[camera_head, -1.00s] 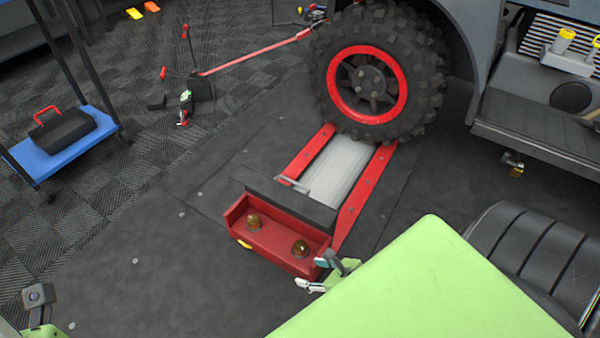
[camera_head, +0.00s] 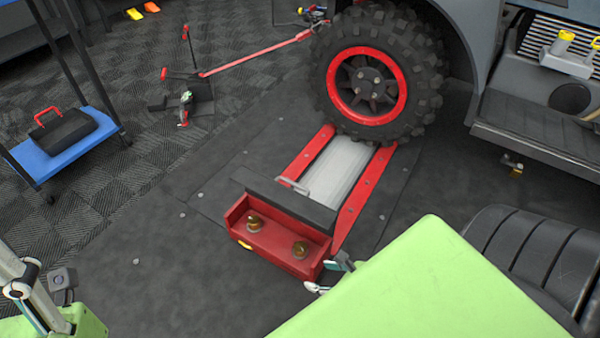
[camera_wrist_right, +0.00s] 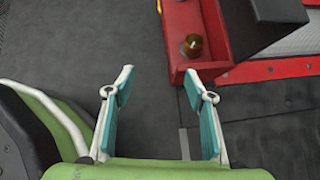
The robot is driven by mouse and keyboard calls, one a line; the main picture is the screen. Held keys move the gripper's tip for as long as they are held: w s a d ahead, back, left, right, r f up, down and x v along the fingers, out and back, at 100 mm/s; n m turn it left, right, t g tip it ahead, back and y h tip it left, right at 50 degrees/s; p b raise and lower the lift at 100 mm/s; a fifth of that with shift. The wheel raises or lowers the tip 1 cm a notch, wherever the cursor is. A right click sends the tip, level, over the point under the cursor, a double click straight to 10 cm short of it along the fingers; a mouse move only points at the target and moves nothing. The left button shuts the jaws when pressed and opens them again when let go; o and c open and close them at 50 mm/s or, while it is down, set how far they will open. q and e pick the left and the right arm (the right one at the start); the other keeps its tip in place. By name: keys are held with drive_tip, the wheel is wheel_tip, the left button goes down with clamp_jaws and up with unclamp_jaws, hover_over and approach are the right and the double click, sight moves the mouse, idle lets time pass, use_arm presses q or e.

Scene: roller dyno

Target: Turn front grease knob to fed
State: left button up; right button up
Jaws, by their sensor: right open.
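Two amber-brown knobs sit in the red open-topped box at the end of the roller dyno (camera_head: 250,237): one at the left (camera_head: 254,222) and one at the right (camera_head: 300,250). I cannot tell for sure which is the front grease knob; no label is readable. My right gripper (camera_head: 328,276) is open and empty beside the box's right end, partly hidden by my green arm. In the right wrist view its jaws (camera_wrist_right: 159,84) are apart, and one knob (camera_wrist_right: 193,46) stands ahead of the right finger. My left gripper (camera_head: 24,286) shows partly at the lower left edge.
A large black tyre with a red rim (camera_head: 366,84) stands on the dyno's far end. A blue cart (camera_head: 62,155) with a black toolbox (camera_head: 62,130) is at the left. A red-handled jack (camera_head: 255,56) lies behind. The floor left of the box is clear.

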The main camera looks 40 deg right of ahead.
drive_tip(key=v, duration=0.7)
drive_tip(key=shift+s+r, duration=0.2)
drive_tip(key=shift+r, duration=0.1)
